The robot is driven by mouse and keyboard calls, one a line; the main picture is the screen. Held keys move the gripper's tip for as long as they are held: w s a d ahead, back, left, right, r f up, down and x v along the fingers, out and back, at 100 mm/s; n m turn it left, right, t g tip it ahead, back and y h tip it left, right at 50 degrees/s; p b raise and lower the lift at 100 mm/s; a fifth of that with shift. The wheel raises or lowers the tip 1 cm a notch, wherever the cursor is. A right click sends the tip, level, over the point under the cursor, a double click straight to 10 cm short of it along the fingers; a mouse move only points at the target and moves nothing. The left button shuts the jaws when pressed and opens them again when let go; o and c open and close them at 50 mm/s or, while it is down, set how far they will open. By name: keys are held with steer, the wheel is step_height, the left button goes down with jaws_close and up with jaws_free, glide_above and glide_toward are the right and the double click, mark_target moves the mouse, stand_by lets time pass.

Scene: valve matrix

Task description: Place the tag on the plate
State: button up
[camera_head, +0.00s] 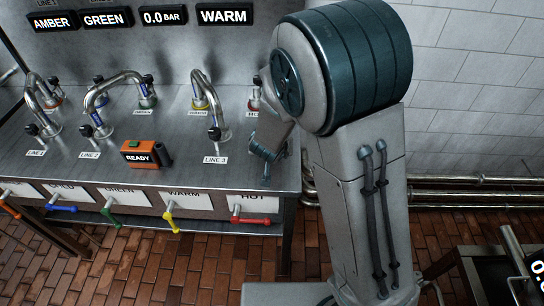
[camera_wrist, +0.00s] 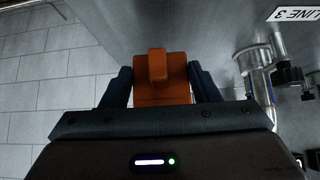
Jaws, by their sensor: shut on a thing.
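My gripper (camera_wrist: 162,88) is shut on an orange tag (camera_wrist: 163,78) with a raised block on it, one dark finger on each side. In the head view my gripper (camera_head: 266,165) is over the right end of the steel bench, right of the LINE 3 label (camera_head: 215,160). The held tag cannot be made out there. Whether it touches the bench is unclear. I cannot tell which surface is the plate; it may be hidden behind my arm.
The steel bench (camera_head: 190,150) carries several bent pipes, including one by LINE 3 (camera_head: 207,95). An orange and black READY box (camera_head: 145,153) stands left of my gripper. Coloured handles, including a red one (camera_head: 252,221), stick out along the front. My arm hides the bench's back right.

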steer(key=shift+f+b, duration=1)
steer(key=shift+f, duration=0.95)
steer(key=shift+f, duration=0.2)
steer(key=o, duration=1.1)
steer(key=shift+r, duration=0.1)
steer(key=shift+s+r, duration=0.1)
steer(key=shift+r, duration=0.2)
steer(key=p+v, duration=0.5)
steer(key=v, duration=0.6)
steer(key=shift+s+r, duration=0.2)
steer(key=shift+s, duration=0.1)
steer(key=shift+r, duration=0.1)
